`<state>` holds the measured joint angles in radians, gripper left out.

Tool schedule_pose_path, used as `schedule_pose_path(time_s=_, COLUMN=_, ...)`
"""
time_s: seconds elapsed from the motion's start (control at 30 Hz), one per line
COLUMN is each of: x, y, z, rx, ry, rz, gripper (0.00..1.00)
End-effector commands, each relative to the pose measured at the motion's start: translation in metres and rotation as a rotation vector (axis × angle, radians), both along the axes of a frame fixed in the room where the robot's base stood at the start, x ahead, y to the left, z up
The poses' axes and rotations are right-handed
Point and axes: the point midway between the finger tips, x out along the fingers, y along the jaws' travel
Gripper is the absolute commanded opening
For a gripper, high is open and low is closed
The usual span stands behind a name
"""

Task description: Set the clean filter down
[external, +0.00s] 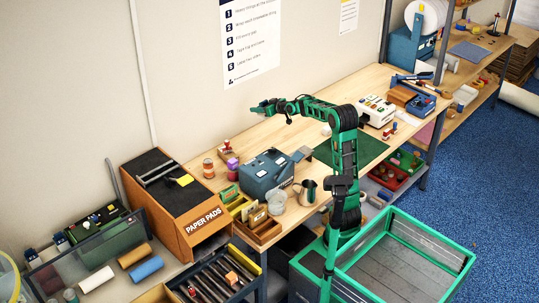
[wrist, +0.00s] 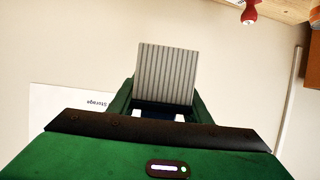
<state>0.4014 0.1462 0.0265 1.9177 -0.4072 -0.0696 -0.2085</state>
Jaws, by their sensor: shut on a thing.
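The clean filter (wrist: 167,72) is a pale grey pleated square panel in the wrist view. It stands out from between the fingers of my gripper (wrist: 163,112), which is shut on its near edge. In the external view my gripper (external: 266,106) is at the end of the outstretched arm, in front of the wall and above the back of the wooden workbench (external: 235,142). The filter is too small to make out there. In the wrist view it is clear of the bench, with plain wall behind it.
A blue-grey machine (external: 266,174), a metal pitcher (external: 306,191) and a red stamp (external: 228,147) stand on the bench. A green mat (external: 358,150) lies right of them. A paper pads box (external: 203,219) is at left. A green-rimmed crate (external: 436,240) is in front.

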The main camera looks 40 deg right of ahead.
Motion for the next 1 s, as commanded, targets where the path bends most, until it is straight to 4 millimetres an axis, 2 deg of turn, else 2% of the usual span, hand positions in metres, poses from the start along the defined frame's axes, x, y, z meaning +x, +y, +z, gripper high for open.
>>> schedule_pose_path(time_s=0.2, x=-0.016, y=0.003, z=-0.033, rx=0.003, ry=0.002, rz=0.086, gripper=0.22)
schedule_pose_path(time_s=0.5, x=-0.044, y=0.012, z=-0.058, rx=0.004, ry=0.001, rz=0.232, gripper=0.22)
schedule_pose_path(time_s=0.77, x=-0.075, y=0.018, z=-0.065, rx=0.003, ry=0.000, rz=0.367, gripper=0.22)
schedule_pose_path(time_s=1.0, x=-0.108, y=0.020, z=-0.059, rx=0.002, ry=-0.001, rz=0.496, gripper=0.22)
